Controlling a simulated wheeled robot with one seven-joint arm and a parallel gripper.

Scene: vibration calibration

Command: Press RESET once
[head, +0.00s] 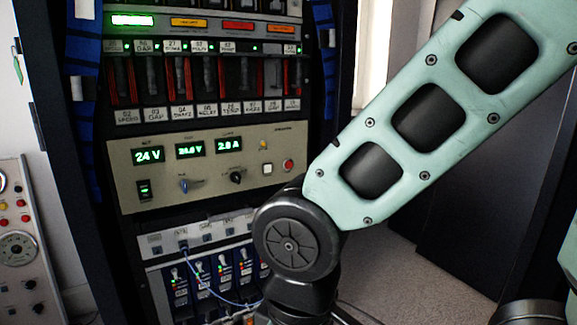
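No label that reads RESET can be made out. The beige power supply panel (165,211) in the rack carries a red round button (288,165) and a white square button (267,168) at its right end. Their small markings are too small to read. My gripper is outside the picture.
Above the panel is a row of labelled modules (206,112) with red rails, under a strip of coloured lamps (238,26). Below are blue modules (203,275) with a thin cable. Another control panel (15,245) stands at far left. Carpeted floor (400,285) is open at right.

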